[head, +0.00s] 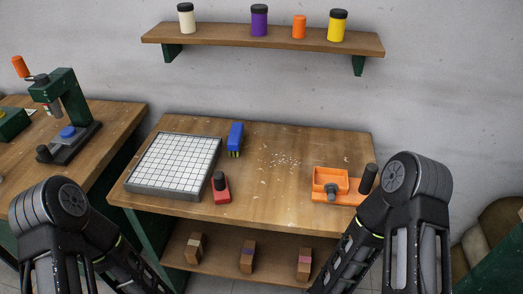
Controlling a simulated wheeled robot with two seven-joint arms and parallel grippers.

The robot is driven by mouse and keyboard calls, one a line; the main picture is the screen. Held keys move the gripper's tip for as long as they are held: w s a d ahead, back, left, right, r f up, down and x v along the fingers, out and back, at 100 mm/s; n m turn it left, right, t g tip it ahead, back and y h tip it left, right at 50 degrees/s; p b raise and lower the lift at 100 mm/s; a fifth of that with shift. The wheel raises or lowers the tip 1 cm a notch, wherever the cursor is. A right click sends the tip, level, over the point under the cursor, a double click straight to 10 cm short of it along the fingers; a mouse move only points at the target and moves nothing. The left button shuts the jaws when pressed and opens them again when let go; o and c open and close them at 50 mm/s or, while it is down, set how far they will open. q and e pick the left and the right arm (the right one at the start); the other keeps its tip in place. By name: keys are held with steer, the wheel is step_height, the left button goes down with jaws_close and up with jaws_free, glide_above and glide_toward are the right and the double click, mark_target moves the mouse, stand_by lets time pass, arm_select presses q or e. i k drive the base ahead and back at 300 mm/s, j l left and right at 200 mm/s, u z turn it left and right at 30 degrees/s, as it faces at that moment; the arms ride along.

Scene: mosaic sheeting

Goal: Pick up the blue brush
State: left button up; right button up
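The blue brush (235,135) is on the wooden workbench (275,200), just right of the white-gridded tray (131,185). Its blue body points away from me and its yellowish bristles are at the near end. It is in plain view and nothing touches it. My two arms come in at the lower left and lower right. Both grippers are out of the picture, so their fingers and anything in them are hidden.
A red tool with a black knob (222,190) lies near the tray's right edge. An orange tool (331,182) sits at the bench's right side. Pale crumbs (285,160) lie mid-bench. A shelf (260,38) with jars hangs above. The bench between red and orange tools is mostly clear.

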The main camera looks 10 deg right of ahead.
mark_target(234, 142)
steer(key=k+j+u, duration=0.1)
steer(key=j+u, duration=0.25)
steer(key=j, duration=0.25)
steer(key=j+u, duration=0.4)
steer(key=j, duration=0.2)
